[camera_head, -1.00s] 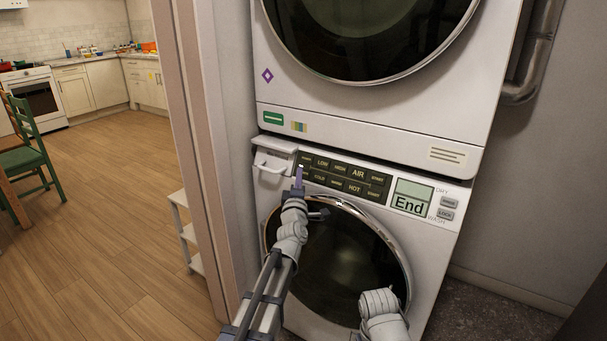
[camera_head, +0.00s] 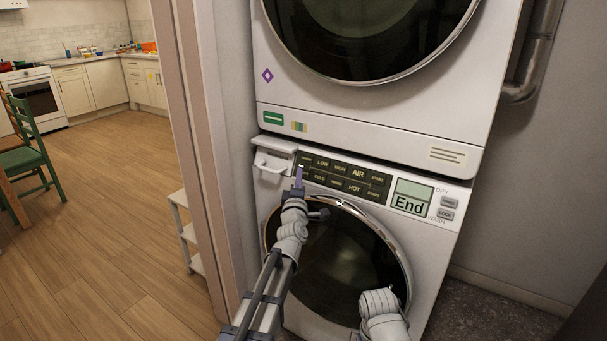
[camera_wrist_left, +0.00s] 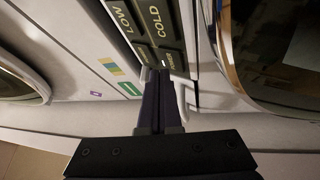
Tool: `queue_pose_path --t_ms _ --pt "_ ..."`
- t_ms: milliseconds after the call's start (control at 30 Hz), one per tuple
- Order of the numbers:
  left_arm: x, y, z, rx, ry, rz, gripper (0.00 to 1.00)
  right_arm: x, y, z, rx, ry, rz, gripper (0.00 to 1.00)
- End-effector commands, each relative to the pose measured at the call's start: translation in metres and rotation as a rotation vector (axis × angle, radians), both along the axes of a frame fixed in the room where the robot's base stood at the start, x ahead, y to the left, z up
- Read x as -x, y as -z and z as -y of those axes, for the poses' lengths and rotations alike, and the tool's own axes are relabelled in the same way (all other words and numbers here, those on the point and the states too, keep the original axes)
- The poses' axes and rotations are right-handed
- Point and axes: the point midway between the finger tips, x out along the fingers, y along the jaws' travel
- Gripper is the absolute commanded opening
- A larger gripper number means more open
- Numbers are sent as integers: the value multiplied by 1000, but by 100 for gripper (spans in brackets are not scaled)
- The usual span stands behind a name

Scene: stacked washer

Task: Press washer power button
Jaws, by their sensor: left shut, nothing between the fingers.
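The washer (camera_head: 440,255) is the lower white machine. Its dark button panel (camera_head: 345,173) has two rows, and the display reads "End". In the left wrist view, the power button (camera_wrist_left: 174,58) is at the end of the row with COLD; its label looks like POWER. My left gripper (camera_head: 299,174) is shut and empty, its fingertips at the panel's left end. In the left wrist view, the shut fingertips (camera_wrist_left: 158,72) lie at the two end buttons and partly cover them. I cannot tell whether they touch. Only part of my right arm shows, at the lower right; its gripper does not show.
A dryer (camera_head: 375,115) is stacked above the washer. The detergent drawer handle (camera_head: 270,166) juts out just left of the panel. The round washer door (camera_head: 345,265) lies below my left gripper. A door frame (camera_head: 200,180) stands close on the left.

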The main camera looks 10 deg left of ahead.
Motion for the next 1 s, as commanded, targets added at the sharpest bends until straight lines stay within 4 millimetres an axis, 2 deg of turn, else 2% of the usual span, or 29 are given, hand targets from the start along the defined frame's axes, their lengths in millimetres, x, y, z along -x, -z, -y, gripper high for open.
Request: queue_pose_path --t_ms 267,1000 --pt "-8 4 3 1 0 0 0 0 4 0 0 0 0 100" --pt "-10 4 4 0 0 0 0 0 4 0 0 0 0 100"
